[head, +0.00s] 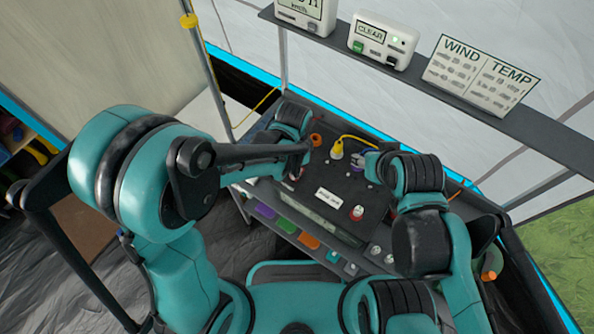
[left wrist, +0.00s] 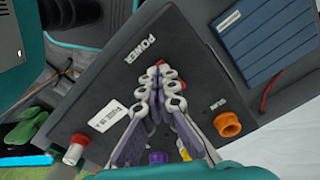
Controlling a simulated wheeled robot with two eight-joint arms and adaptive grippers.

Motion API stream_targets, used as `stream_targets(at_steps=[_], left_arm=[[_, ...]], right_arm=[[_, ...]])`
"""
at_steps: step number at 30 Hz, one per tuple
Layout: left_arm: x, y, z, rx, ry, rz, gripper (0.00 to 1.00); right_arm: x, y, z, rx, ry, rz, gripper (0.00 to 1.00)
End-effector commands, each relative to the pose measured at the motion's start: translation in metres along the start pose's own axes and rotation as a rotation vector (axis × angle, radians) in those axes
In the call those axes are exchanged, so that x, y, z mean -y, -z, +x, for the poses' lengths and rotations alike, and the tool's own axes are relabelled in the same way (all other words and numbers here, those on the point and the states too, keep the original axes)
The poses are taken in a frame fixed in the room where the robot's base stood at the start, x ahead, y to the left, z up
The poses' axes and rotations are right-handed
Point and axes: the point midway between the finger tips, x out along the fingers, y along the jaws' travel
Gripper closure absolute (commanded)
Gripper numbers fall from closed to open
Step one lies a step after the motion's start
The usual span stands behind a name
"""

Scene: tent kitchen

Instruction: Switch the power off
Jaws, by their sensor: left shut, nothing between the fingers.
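The black control panel (head: 309,197) lies on the bench; it also shows in the left wrist view (left wrist: 190,60). The white word POWER (left wrist: 140,50) is printed on it. My left gripper (left wrist: 160,80) is shut and empty, with its tips just beside this word. A small red part (left wrist: 160,63) shows at the tips, probably the power switch, mostly hidden by the fingers. I cannot tell whether they touch it. In the head view my left gripper (head: 293,174) is over the panel's left side, partly hidden by my arm. My right gripper (head: 362,161) is at the panel's far right; its fingers are unclear.
An orange SUN socket (left wrist: 228,124), a purple socket (left wrist: 157,157) and a red-topped knob (left wrist: 73,151) stand up from the panel. A yellow plug (head: 337,150) with a cable is at its far side. A shelf (head: 450,98) with display boxes runs above the bench.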

Motion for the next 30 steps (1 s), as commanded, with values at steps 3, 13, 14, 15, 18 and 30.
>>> stream_targets(at_steps=[3,13,14,15,18,30], left_arm=[[0.000,0.000,-0.001,-0.001,0.000,0.000,1.00],[0.000,0.000,-0.025,-0.001,0.000,0.000,1.00],[0.000,0.000,-0.027,-0.001,0.000,0.000,1.00],[0.000,0.000,-0.030,-0.001,0.000,0.000,1.00],[0.000,0.000,-0.039,-0.001,0.000,0.000,1.00],[0.000,0.000,-0.070,-0.001,0.000,0.000,1.00]], right_arm=[[0.000,0.000,-0.001,0.000,0.000,0.000,0.55],[0.000,0.011,-0.015,0.000,0.000,0.000,0.55],[0.000,0.012,-0.017,0.000,0.000,0.000,0.55],[0.000,0.014,-0.019,0.000,0.000,0.000,0.55],[0.000,0.017,-0.024,0.000,0.000,0.000,0.55],[0.000,0.030,-0.043,0.000,0.000,0.000,0.55]])
